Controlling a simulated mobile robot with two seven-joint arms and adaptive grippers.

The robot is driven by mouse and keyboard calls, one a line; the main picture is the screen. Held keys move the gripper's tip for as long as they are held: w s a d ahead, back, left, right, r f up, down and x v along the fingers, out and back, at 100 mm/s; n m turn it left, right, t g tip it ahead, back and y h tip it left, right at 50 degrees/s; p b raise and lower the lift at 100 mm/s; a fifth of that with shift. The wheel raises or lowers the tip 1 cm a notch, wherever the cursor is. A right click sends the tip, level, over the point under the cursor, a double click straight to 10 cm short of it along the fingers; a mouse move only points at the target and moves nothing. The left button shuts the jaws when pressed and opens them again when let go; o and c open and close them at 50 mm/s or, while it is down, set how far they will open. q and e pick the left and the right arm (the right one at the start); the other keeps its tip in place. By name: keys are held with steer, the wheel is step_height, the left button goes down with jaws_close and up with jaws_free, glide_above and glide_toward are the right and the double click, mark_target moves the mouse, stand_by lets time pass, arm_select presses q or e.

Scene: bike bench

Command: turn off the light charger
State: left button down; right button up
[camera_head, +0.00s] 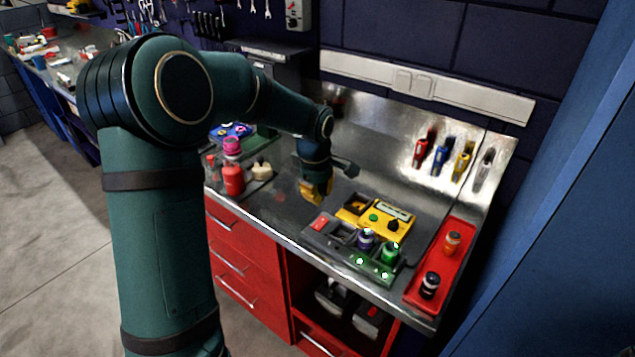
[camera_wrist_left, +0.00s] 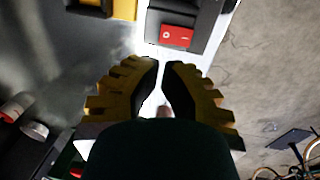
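The light charger (camera_head: 345,247) is a dark grey dock near the front edge of the steel bench, with a red rocker switch (camera_head: 319,223) at its left end. My right gripper is not in view.
A yellow device (camera_head: 385,222) with a black knob sits just behind the charger. A red tray (camera_head: 425,275) with small bottles stands to the right. A red bottle (camera_head: 233,180) and other containers stand at the left. Bare steel lies left of the charger.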

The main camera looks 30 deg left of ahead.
mark_target(321, 216)
arm_select(q)
steer(key=f, duration=0.4)
steer(key=f+b, duration=0.1)
steer(key=f, duration=0.2)
steer(key=shift+w, duration=0.4)
